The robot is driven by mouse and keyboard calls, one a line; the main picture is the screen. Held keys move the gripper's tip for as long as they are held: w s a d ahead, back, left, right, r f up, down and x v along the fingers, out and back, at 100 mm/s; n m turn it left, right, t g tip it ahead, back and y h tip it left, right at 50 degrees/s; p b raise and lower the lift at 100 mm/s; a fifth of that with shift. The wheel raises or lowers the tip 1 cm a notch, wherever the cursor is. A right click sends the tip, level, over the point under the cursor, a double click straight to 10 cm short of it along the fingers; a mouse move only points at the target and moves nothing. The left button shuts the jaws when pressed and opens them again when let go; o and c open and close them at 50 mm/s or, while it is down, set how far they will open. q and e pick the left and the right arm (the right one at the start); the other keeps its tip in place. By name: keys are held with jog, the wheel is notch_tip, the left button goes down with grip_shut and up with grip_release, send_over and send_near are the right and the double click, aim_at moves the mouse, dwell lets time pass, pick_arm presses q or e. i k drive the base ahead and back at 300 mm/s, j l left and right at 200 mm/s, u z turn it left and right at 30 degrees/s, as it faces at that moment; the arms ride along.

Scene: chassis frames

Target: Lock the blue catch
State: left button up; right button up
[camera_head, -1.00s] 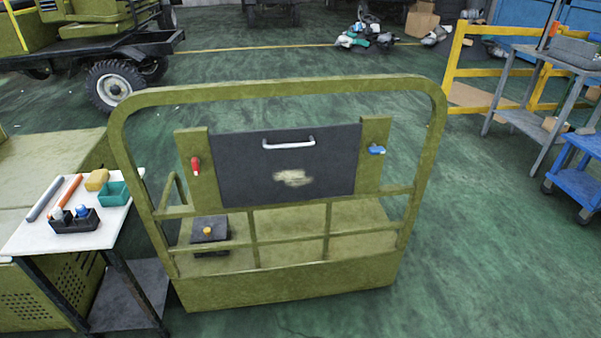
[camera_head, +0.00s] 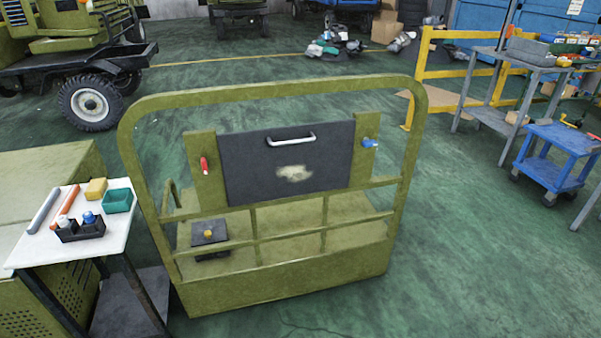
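The blue catch (camera_head: 370,143) sits on the right olive post of the chassis frame (camera_head: 270,91), beside the right edge of a dark panel (camera_head: 245,170). Its handle lies roughly sideways. A red catch (camera_head: 204,164) sits on the left post and hangs roughly upright. The panel has a pale handle (camera_head: 291,139) near its top and a worn light patch. Whether either catch overlaps the panel is too small to tell. Neither of my grippers shows in this view.
A white-topped table (camera_head: 112,233) at the left holds a teal bin (camera_head: 117,201), a yellow sponge-like block, rods and a black caddy. A blue cart (camera_head: 553,158) and a yellow railing (camera_head: 424,75) stand at the right. Green floor is open right of the frame.

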aim_at(366, 143)
jog(key=i+l, duration=0.15)
jog(key=l, duration=0.3)
jog(key=i+l, duration=0.1)
jog(key=l, duration=0.3)
jog(key=i+l, duration=0.15)
jog(key=l, duration=0.3)
jog(key=i+l, duration=0.15)
jog(key=l, duration=0.3)
jog(key=i+l, duration=0.1)
jog(key=l, duration=0.35)
